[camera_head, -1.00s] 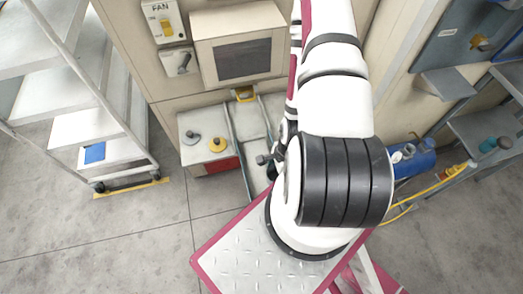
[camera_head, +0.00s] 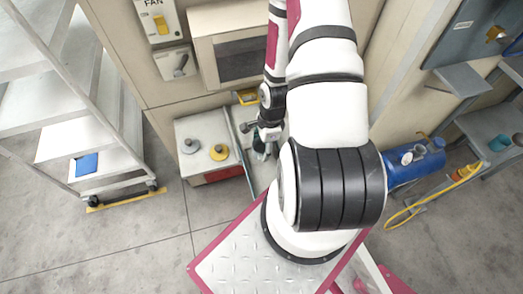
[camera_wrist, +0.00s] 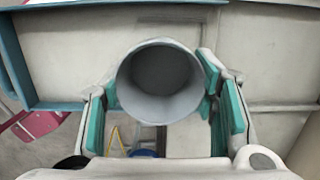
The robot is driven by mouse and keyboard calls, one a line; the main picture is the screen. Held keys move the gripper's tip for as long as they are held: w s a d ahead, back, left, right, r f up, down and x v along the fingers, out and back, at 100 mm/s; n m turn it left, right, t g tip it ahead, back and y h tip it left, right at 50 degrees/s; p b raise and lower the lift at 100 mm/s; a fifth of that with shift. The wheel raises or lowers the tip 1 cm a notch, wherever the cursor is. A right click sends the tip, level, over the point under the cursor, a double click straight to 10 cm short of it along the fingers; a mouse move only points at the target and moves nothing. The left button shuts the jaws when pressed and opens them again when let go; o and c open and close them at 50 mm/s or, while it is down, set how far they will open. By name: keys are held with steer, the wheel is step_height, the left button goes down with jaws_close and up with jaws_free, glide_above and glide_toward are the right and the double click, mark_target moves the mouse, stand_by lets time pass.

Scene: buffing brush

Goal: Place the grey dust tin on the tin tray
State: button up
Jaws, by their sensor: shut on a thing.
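The grey dust tin (camera_wrist: 158,104) is in the middle of the wrist view, its open round mouth facing the camera and its inside looking empty. My gripper (camera_wrist: 165,95) is shut on it, with teal finger pads at its left and right sides. In the head view my gripper (camera_head: 268,134) is beyond the large arm joint, over the narrow strip right of the pale cabinet. The tin is mostly hidden there. A pale surface with a blue-grey raised edge (camera_wrist: 17,60) lies below the tin in the wrist view. I cannot tell whether it is the tin tray.
The pale cabinet (camera_head: 190,166) with a grey and a yellow disc knob stands left of the gripper. A boxy unit with a dark window (camera_head: 241,60) is behind. A shelf rack (camera_head: 100,150) stands left; a blue cylinder (camera_head: 425,162) and yellow hose are right.

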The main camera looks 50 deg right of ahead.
mark_target(262, 151)
steer(key=shift+w+f, duration=0.2)
steer(key=shift+f, duration=1.6)
steer(key=o, duration=1.3)
steer(key=shift+f, duration=0.15)
steer(key=shift+c, duration=0.2)
